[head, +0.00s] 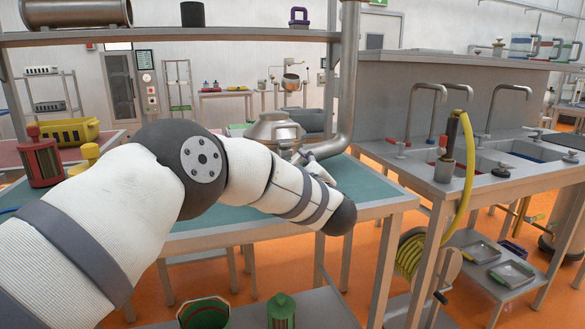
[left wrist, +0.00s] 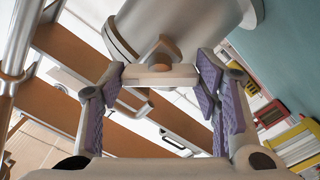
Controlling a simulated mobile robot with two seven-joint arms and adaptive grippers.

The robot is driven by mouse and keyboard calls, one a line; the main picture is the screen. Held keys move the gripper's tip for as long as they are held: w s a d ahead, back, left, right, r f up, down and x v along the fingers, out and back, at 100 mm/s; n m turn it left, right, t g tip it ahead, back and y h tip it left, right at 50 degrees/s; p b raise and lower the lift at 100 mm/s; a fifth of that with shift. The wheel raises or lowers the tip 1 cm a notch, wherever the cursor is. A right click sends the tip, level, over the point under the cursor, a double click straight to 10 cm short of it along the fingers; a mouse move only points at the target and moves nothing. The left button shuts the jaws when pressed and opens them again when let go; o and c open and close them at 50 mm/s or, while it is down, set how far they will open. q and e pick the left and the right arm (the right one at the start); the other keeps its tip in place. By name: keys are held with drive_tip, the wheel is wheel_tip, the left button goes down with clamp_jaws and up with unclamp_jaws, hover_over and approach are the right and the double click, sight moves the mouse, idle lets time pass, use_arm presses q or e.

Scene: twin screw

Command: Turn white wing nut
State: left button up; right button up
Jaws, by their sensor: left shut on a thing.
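The white wing nut (left wrist: 160,74) shows in the left wrist view as a pale bar with a tan, wedge-shaped middle, beside a large grey cylindrical body (left wrist: 185,22). My left gripper (left wrist: 160,85) has its purple-padded fingers on both sides of the bar and is shut on it. In the head view a steel domed vessel (head: 274,128) stands on the teal-topped table. My left arm reaches across to its right side, where the gripper (head: 312,154) shows only in part. The wing nut cannot be made out there. My right gripper is in neither view.
A red canister (head: 38,162) and a yellow-topped item (head: 88,155) stand on the table (head: 205,217) at left. A steel pipe (head: 346,85) rises right behind the vessel. A sink counter (head: 470,180) with a yellow hose (head: 468,165) stands at right. Orange floor separates the tables.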

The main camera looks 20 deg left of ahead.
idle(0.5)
use_arm(q)
drive_tip(key=o, duration=1.1)
drive_tip(key=shift+o, duration=0.2)
drive_tip(key=v, duration=1.2)
drive_tip(key=shift+c, duration=0.3)
